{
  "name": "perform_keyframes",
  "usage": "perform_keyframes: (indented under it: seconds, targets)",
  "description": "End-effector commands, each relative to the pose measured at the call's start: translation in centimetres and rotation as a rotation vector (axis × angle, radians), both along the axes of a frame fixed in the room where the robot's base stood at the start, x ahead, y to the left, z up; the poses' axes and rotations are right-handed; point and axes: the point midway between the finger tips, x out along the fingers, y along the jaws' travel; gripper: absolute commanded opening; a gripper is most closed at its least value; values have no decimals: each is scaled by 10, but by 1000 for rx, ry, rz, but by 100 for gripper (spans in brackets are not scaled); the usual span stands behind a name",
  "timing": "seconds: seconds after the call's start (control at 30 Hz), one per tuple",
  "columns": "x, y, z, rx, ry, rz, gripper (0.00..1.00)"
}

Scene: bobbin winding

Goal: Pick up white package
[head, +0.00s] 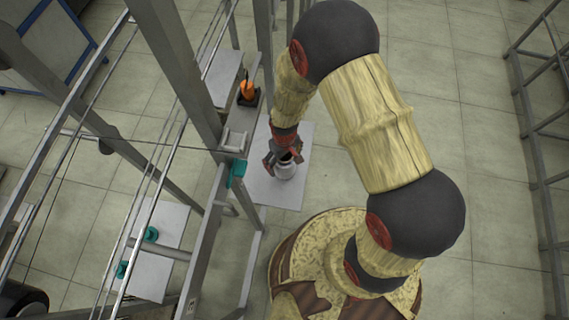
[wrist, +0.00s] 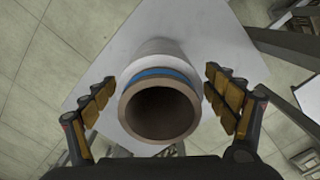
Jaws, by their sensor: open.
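The white package (head: 285,172) stands on a pale board (head: 290,198) in the head view, just below my gripper (head: 283,157). In the wrist view the white package (wrist: 160,50) shows its pale body behind a brown core tube with a blue band; the tube's open end faces the camera. My gripper is open in the wrist view (wrist: 160,98), with one finger left and one right of the tube. Gaps show between the fingers and the tube. In the head view my gripper partly covers the package's top.
A metal frame (head: 196,85) with rails stands close left of the package. An orange object (head: 247,90) sits on a black base above it. Teal pieces (head: 151,234) lie on another pale board at lower left. Floor to the right is clear up to a metal rack (head: 530,110).

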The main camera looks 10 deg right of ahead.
Motion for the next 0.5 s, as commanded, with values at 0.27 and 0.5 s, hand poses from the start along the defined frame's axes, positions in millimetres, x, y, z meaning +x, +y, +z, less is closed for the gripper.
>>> perform_keyframes:
  seconds: [0.27,0.5]
  targets:
    - [1,0,-7,1,-2,0,86]
    - [0,0,-6,0,-1,0,73]
